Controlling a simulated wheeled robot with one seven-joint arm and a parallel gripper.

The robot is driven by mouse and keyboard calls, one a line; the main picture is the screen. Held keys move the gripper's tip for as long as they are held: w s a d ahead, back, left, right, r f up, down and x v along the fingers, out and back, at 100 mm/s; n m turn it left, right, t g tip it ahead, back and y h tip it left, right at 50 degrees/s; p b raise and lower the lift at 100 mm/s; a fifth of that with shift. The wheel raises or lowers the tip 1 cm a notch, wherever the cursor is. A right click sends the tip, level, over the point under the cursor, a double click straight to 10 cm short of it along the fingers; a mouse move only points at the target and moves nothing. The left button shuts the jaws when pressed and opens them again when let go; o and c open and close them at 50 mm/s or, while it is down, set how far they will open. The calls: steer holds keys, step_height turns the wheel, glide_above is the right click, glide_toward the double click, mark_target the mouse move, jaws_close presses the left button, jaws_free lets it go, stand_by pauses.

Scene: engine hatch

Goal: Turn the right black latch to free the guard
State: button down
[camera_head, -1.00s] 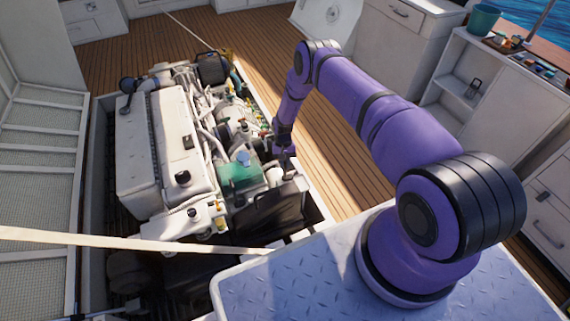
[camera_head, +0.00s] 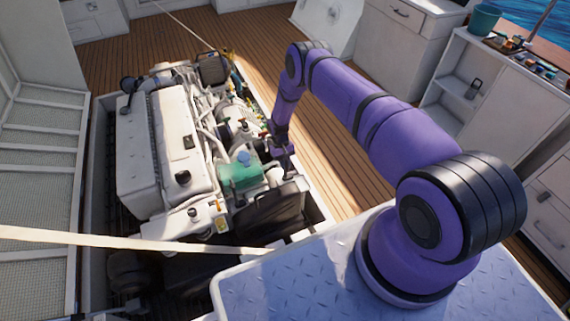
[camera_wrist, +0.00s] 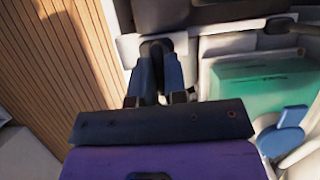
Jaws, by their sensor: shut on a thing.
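My gripper (camera_head: 287,165) reaches down at the right edge of the engine bay in the head view. In the wrist view its two fingers (camera_wrist: 155,72) point away from the camera and are closed around a small black part, which looks like the right latch (camera_wrist: 155,46). Most of this part is hidden between the fingertips. It sits by a pale ledge beside the bay. I cannot tell how far it is turned. A dark box-like part (camera_head: 268,211) lies just in front of the gripper in the head view; I cannot tell whether it is the guard.
The white engine (camera_head: 165,150) fills the bay to the left. A green tank (camera_head: 238,174) is close beside the gripper and shows in the wrist view (camera_wrist: 255,95). A pale strap (camera_head: 130,241) crosses the front. Wooden deck (camera_head: 335,165) lies clear to the right.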

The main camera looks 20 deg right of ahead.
steer(key=c, duration=1.2)
jaws_free()
steer(key=shift+o, duration=0.2)
steer(key=shift+w+r, duration=0.1)
steer(key=v, duration=1)
steer(key=shift+r, duration=0.3)
steer(key=shift+w, duration=0.1)
